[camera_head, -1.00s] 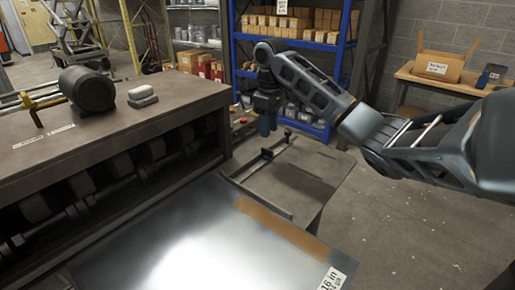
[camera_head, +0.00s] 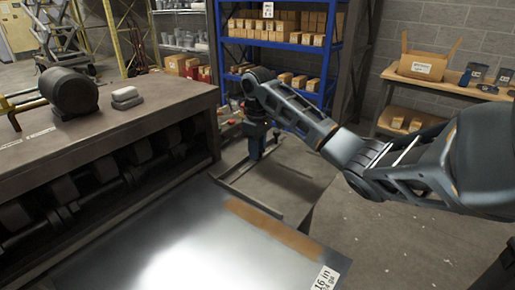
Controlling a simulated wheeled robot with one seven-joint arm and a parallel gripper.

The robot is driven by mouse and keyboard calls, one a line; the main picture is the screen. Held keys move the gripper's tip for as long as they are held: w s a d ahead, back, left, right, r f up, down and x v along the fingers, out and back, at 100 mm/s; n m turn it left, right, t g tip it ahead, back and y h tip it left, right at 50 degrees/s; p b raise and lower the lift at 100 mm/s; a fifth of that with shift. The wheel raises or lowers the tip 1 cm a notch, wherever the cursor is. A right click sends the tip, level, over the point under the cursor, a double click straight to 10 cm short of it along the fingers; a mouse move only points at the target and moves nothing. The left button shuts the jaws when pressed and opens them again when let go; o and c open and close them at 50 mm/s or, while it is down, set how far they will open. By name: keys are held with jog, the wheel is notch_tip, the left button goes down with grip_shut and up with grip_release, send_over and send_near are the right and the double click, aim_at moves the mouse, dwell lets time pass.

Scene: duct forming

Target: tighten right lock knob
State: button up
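My gripper (camera_head: 256,156) points down over the grey side table (camera_head: 300,172) beside the roller machine (camera_head: 60,170). Its fingers are dark and small, and I cannot tell whether they are open or shut. A dark guide bar (camera_head: 245,197) runs along the machine side of the table, and a thin rod crosses toward it near my gripper. A small dark knob (camera_head: 277,134) shows just right of my gripper. My gripper hides the area by the rod's near end, so I cannot tell whether it touches a knob there.
A shiny metal sheet (camera_head: 170,250) with a brown strip (camera_head: 272,231) lies in front, with a size label (camera_head: 326,278). A motor (camera_head: 69,92) and grey block (camera_head: 126,97) sit on the machine. Blue shelves (camera_head: 290,48) stand behind. Floor at right is clear.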

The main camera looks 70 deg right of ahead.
grip_shut()
jog(key=shift+r, duration=0.1)
jog(key=shift+r+m+p, duration=0.1)
jog(key=shift+m+p, duration=0.4)
jog(key=shift+p, duration=0.25)
jog(key=shift+m, duration=0.3)
jog(key=shift+o, duration=0.4)
grip_release()
jog(key=shift+f, duration=0.2)
jog(key=shift+r, duration=0.15)
notch_tip(320, 180, up, 8)
jog(key=shift+f+p, duration=0.25)
jog(key=shift+p, duration=0.9)
jog(key=shift+s, duration=0.1)
